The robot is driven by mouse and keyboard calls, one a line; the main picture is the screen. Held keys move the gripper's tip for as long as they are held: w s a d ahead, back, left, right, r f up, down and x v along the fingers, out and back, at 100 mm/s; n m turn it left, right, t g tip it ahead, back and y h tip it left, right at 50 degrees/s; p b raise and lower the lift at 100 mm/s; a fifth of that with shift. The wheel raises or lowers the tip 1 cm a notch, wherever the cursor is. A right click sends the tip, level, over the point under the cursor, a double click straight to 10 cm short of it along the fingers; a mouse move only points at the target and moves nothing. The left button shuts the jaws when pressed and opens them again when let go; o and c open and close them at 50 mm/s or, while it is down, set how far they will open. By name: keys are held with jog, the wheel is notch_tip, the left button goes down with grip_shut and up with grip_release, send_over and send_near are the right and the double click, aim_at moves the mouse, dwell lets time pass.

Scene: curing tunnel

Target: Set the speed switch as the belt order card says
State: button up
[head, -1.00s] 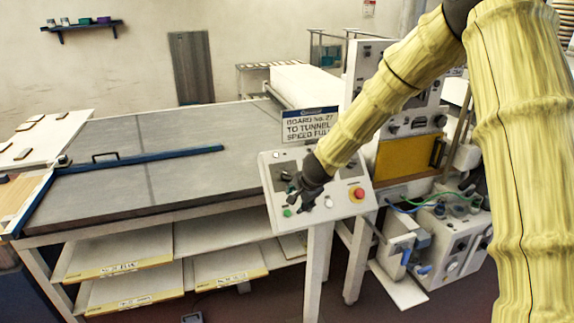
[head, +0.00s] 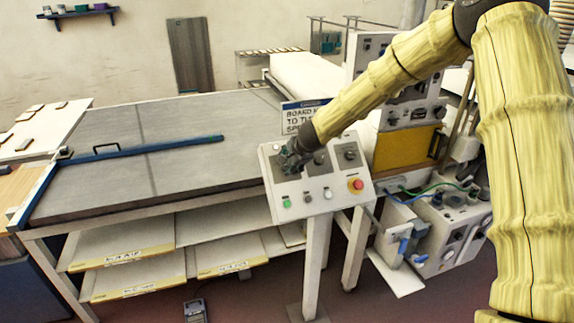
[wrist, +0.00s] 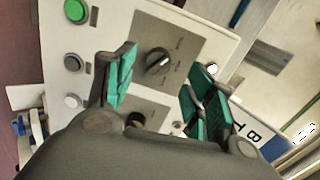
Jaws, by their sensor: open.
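The control panel (head: 331,190) stands at the table's front right corner, with rotary switches on dark plates. My gripper (head: 289,160) is at its left switch, largely covering it. In the wrist view, a black switch knob (wrist: 158,62) shows between and beyond the open, teal-padded fingers of my gripper (wrist: 168,80); I see no contact. The plate's small position marks are unreadable. A second knob (wrist: 136,120) is partly hidden by my gripper. The belt order card (head: 294,116) stands behind the panel, partly covered by my arm; only its line beginnings show.
The panel also carries a green button (head: 287,202), a white button (head: 328,193) and a red emergency knob (head: 355,185). A wide grey table (head: 190,150) with a blue bar (head: 150,148) lies left. Machinery with a yellow door (head: 405,150) stands right.

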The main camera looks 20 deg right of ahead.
aim_at(287, 165)
jog(key=shift+p+x, duration=0.45)
jog(key=shift+x, duration=1.85)
jog(key=c, duration=1)
